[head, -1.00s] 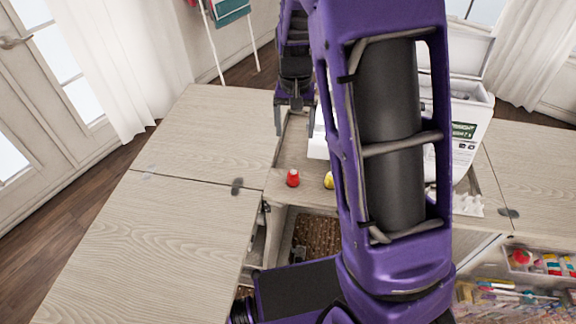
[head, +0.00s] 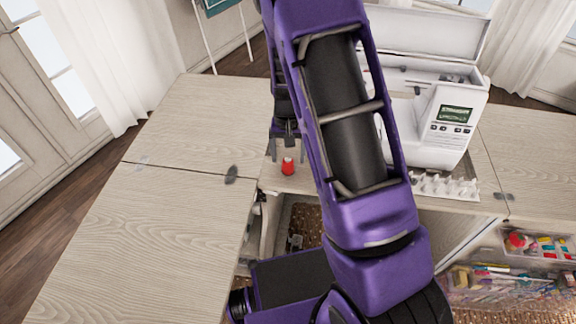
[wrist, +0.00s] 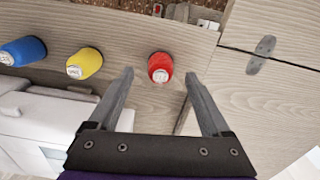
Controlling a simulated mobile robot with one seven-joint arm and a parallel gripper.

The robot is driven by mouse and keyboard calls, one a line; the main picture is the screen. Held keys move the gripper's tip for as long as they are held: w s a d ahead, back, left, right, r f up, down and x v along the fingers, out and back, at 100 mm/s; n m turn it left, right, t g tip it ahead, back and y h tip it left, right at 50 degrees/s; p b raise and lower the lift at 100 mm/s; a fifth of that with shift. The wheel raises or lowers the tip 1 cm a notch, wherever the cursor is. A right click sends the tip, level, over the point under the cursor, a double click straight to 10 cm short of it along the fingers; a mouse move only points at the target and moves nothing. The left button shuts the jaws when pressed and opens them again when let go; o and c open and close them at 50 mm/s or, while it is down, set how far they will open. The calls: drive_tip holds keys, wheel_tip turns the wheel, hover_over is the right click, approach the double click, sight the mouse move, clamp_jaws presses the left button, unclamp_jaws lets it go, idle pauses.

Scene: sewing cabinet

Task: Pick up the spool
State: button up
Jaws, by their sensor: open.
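A red spool (head: 288,166) stands on the wooden cabinet top near its front edge in the head view. In the wrist view the red spool (wrist: 160,67) shows between the tips of my gripper (wrist: 157,75), with clear space on both sides. A yellow spool (wrist: 84,63) and a blue spool (wrist: 22,51) stand in a row to its left; my arm hides them in the head view. My gripper (head: 288,155) is open and empty, its fingers reaching down just behind the red spool in the head view. Whether the fingertips are level with the spool is unclear.
A white sewing machine (head: 448,115) stands on the cabinet right of my arm, with a tray of small white pieces (head: 443,187) before it. The left wooden leaf (head: 130,240) is bare. A clear bin of supplies (head: 510,285) is at lower right.

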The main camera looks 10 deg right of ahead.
sight(288, 163)
wheel_tip(288, 163, down, 4)
drive_tip(key=shift+r, duration=0.25)
drive_tip(key=shift+c, duration=0.2)
